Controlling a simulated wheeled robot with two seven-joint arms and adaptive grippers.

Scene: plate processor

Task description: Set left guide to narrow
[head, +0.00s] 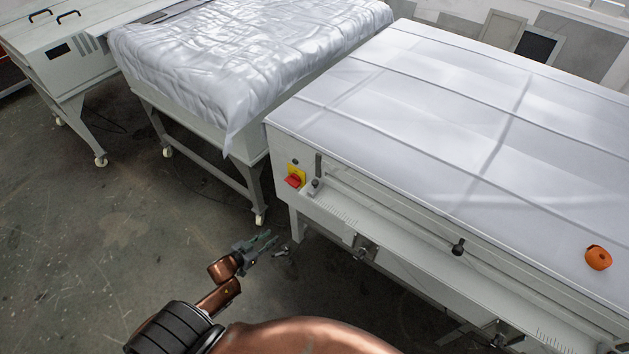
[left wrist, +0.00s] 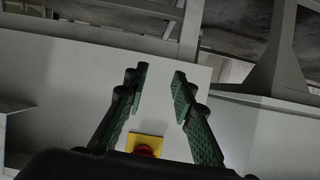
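The plate processor (head: 430,110) stands on the right with a pale feed shelf (head: 400,238) along its front. A small guide block with an upright black handle (head: 318,172) sits at the shelf's left end, beside a printed scale (head: 345,213). I take it for the left guide. Its exact setting is too small to read. My left gripper (head: 272,246) is open and empty, below and left of the shelf, apart from the guide. In the left wrist view its green fingers (left wrist: 160,76) are spread with nothing between them. The guide is not clear there. My right gripper is not in view.
A red switch on a yellow plate (head: 295,177) is on the machine's left front corner; it also shows in the left wrist view (left wrist: 146,148). A black knob (head: 458,246) sits farther right along the front. An orange object (head: 598,257) lies on top.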

